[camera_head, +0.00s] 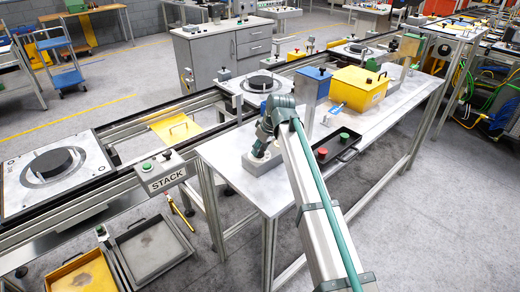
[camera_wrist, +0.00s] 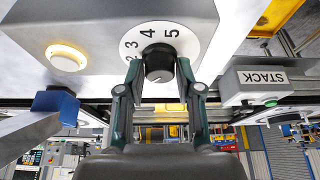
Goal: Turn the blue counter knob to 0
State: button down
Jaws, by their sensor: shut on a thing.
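A dark, nearly black knob (camera_wrist: 157,62) sits on a white round dial (camera_wrist: 184,50) on a grey box in the wrist view. The numbers 2, 3, 4 and 5 show around the dial; no 0 is visible. A pale mark shows on the knob's lower part. My gripper (camera_wrist: 158,72) has one finger on each side of the knob and is shut on it. In the head view my gripper (camera_head: 259,149) is low over the grey counter box (camera_head: 264,163) on the white table, and the arm hides the knob. No clearly blue knob shows.
A lit round button (camera_wrist: 66,57) is on the same box face. A tray with red and green buttons (camera_head: 335,147), a blue box (camera_head: 314,85) and a yellow box (camera_head: 358,90) stand farther back. The STACK panel (camera_head: 163,172) is left, by the conveyor.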

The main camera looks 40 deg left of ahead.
jog(key=n+g, duration=0.1)
jog(key=n, duration=0.1)
jog(key=n+b, duration=0.1)
jog(key=n, duration=0.1)
jog(key=shift+w+a+n+g, duration=0.1)
jog(key=shift+w+n+g, duration=0.1)
jog(key=shift+n+g, duration=0.15)
jog(key=shift+n+g+h+b, duration=0.35)
jog(key=shift+n+g, duration=0.4)
jog(key=shift+n, duration=1.1)
jog(key=c, duration=0.8)
grip_release()
jog(key=shift+o, duration=0.2)
jog(key=v, duration=1.2)
jog(key=shift+r, duration=0.1)
